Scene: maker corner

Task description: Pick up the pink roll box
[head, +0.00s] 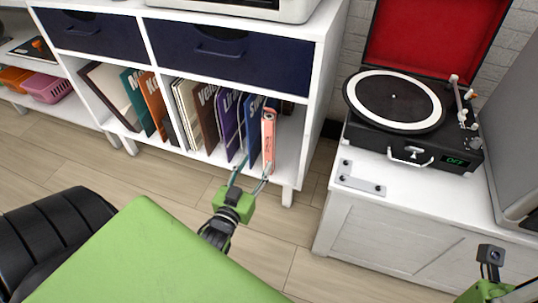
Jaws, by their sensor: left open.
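The pink roll box (268,138), a narrow salmon-pink upright box with a dark top end, stands in the open lower shelf at the right end of a row of records. My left gripper (255,169) is open in front of the shelf, its two grey fingers pointing up at the box. The fingertips overlap the lower part of the box and the record beside it in the picture. I cannot tell whether they touch it. Part of my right gripper (488,280) shows at the bottom right corner, cut off by the frame edge.
Several upright records (205,115) fill the white shelf unit (318,95) left of the box. Its right side panel stands close by. A record player (410,125) sits on a white crate (385,225) to the right. A pink basket (47,88) is far left. Open wooden floor lies before the shelf.

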